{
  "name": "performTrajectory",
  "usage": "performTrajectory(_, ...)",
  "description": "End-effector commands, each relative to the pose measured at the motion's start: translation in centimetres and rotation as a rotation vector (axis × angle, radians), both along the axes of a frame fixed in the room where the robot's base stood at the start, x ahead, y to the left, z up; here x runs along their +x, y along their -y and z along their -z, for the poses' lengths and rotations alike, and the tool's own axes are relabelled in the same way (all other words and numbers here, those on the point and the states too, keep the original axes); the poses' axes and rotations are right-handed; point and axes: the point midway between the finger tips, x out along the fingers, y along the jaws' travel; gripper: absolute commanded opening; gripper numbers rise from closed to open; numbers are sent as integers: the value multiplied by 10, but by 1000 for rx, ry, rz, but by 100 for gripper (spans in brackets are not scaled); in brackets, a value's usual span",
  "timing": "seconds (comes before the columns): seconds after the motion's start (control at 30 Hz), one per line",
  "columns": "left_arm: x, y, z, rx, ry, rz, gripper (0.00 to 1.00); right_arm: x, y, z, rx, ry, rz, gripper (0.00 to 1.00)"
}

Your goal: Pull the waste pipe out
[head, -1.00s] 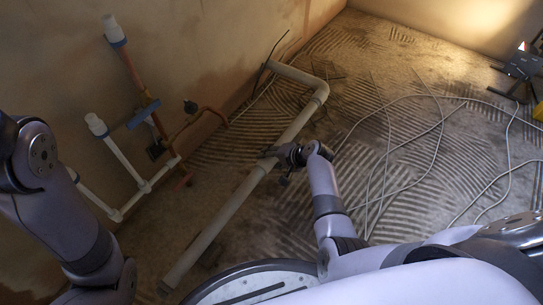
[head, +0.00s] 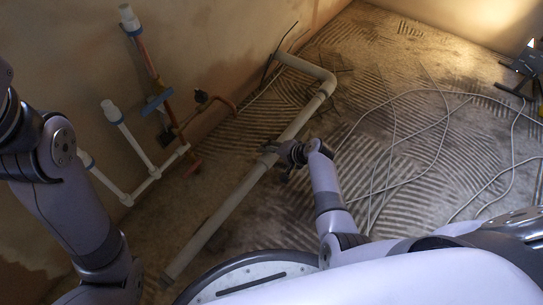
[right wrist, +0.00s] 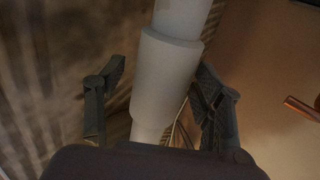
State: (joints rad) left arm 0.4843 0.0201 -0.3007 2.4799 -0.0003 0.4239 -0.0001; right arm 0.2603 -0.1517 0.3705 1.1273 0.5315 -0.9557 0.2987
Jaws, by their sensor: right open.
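The waste pipe (head: 238,197) is a long pale grey pipe. It lies slantwise across the floor in the head view, with an elbow at its far end bending left to the wall. My right gripper (head: 271,153) is at the pipe's middle. In the right wrist view the pipe (right wrist: 165,75) with a thicker collar runs between the two spread fingers of my right gripper (right wrist: 160,105), with gaps on both sides. My left arm (head: 85,210) comes in from the left; its gripper is outside the picture.
White and copper pipes (head: 150,158) with pale blue parts stand along the left wall. A thin grey cable (head: 440,135) lies looped over the ridged floor to the right. A work lamp (head: 526,62) stands at the far right.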

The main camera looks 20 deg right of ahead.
Motion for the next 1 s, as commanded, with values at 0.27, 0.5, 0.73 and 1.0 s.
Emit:
performTrajectory(0.27, 0, 0, 0, 1, -2, -1, 0, -5, 5, -6, -2, 2, 1, 62)
performTrajectory(0.5, 0, 0, 0, 0, -1, -1, 0, -26, 23, -34, -4, 3, 2, 62)
performTrajectory(0.73, 0, 0, 0, 0, -1, 0, 0, -51, 41, -64, -3, 2, 1, 62)
performTrajectory(1.0, 0, 0, 0, 0, -1, 0, 0, -66, 52, -83, -1, 0, 1, 62)
